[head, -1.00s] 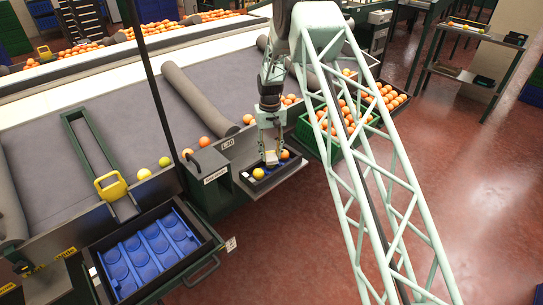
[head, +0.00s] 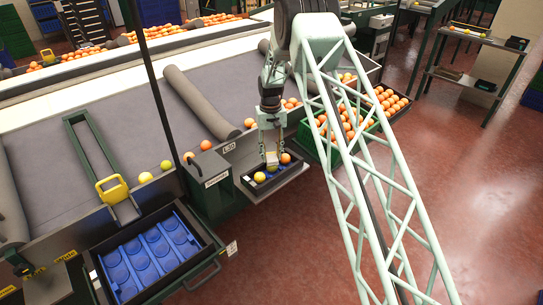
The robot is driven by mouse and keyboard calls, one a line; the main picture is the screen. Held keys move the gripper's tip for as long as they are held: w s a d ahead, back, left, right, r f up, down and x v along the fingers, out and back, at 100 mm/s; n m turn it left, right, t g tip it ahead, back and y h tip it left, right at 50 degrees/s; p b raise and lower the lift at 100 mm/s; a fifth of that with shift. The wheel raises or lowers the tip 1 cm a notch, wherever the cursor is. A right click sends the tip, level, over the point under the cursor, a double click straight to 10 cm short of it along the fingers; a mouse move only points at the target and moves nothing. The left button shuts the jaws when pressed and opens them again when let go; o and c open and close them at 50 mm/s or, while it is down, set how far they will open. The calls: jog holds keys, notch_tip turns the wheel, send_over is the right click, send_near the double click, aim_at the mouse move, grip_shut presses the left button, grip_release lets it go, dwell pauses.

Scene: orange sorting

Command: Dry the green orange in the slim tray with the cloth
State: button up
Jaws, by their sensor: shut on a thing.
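The slim tray (head: 270,188) is a dark, narrow tray on a light ledge beside the belt. A yellow-orange fruit (head: 260,177) lies at its near left end, and an orange one (head: 285,158) at its far right. My gripper (head: 271,160) points down over the middle of the tray, shut on a small pale thing that looks like the cloth (head: 271,157). A yellowish patch shows just under it, perhaps a fruit; I cannot tell if it is the green orange or whether the cloth touches it.
A green crate of oranges (head: 318,146) stands right of the tray. A dark box (head: 207,170) stands to its left. A blue-lined tray (head: 150,250) is at lower left. Loose fruit lies on the grey belt (head: 120,110). The red floor at right is open.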

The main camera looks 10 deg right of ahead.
aim_at(273, 161)
jog(key=shift+s, duration=0.15)
jog(key=shift+s, duration=1.4)
jog(key=shift+w+f, duration=0.1)
jog(key=shift+w, duration=1.45)
jog(key=shift+s, duration=0.1)
jog(key=shift+s+b, duration=0.4)
jog(key=shift+s, duration=1.1)
jog(key=shift+w, duration=0.1)
jog(key=shift+w, duration=1.5)
jog(key=shift+s, duration=0.2)
